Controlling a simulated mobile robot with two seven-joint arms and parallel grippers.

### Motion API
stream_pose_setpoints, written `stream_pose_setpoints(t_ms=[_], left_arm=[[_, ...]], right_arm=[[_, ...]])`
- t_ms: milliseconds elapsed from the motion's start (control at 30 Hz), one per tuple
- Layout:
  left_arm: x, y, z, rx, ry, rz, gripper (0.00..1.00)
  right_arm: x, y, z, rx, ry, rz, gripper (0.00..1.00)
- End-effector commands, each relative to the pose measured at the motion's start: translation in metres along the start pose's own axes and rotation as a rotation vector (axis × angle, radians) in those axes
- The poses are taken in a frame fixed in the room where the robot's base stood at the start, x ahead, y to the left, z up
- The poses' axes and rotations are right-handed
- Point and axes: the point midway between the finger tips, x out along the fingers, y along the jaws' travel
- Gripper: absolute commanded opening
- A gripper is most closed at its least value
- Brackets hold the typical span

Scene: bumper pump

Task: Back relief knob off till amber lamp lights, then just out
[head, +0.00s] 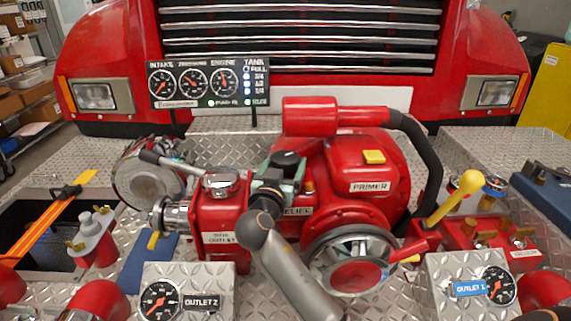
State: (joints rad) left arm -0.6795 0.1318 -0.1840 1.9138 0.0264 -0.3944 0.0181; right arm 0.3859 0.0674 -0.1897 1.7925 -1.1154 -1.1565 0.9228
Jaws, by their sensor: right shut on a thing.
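The black relief knob (287,158) stands on the red pump housing (335,180), left of its middle. My right gripper (283,172) is shut on this knob, and its arm comes up from the bottom of the picture. The relief label (298,211) is partly hidden behind my wrist. A small amber lamp (309,186) sits just right of the gripper; I cannot tell for sure whether it is lit. My left gripper is not in view.
A gauge panel (209,84) stands behind, with green lights along its bottom. A red primer cylinder (310,116) with a black hose lies above the knob. A grey-handled lever (172,163) is at left, a yellow-handled lever (455,198) at right. Outlet gauges (160,301) are in front.

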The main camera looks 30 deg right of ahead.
Motion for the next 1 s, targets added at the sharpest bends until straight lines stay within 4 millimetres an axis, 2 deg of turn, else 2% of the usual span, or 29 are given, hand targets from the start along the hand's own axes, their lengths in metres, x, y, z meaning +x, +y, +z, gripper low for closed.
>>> stream_pose_setpoints(t_ms=[67, 367, 533, 800, 1000], left_arm=[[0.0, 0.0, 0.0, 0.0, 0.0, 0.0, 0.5], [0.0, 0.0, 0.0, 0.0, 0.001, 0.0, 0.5], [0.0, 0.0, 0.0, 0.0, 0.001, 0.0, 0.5], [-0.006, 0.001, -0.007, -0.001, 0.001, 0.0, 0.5], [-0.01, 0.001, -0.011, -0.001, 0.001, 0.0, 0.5]], right_arm=[[0.0, 0.0, 0.0, 0.0, 0.0, 0.0, 0.59], [0.0, 0.0, 0.0, 0.0, 0.0, 0.0, 0.26], [0.0, 0.001, 0.001, -0.001, -0.002, -0.03, 0.25], [0.001, 0.001, -0.001, -0.003, -0.003, -0.23, 0.25], [0.0, 0.001, -0.001, -0.001, -0.001, -0.307, 0.25]])
